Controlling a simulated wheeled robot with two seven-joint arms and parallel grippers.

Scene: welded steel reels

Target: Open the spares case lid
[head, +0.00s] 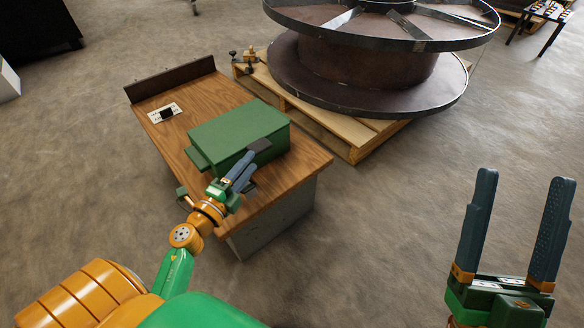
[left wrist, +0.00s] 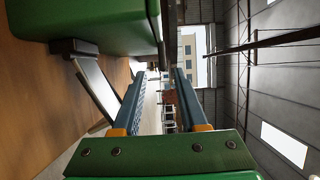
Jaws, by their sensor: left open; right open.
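The green spares case (head: 232,128) sits on the wooden-topped bench, its lid down. A dark piece (head: 260,145) shows on its near right edge. My left gripper (head: 243,164) is open at the case's near side, its fingers pointing toward that dark piece. In the left wrist view the case (left wrist: 85,18) fills the upper left, with a dark block and a flat grey bar beside the fingers. My left gripper (left wrist: 158,70) has nothing visible between its fingers; contact with the case cannot be told. My right gripper (head: 524,180) is open and empty over the floor at the right.
The bench (head: 290,178) has a raised dark board along its far left edge. A white plate with a dark part (head: 165,112) lies on its far left. A large steel reel (head: 370,65) stands on a wooden pallet (head: 360,140) behind. Floor between bench and right gripper is clear.

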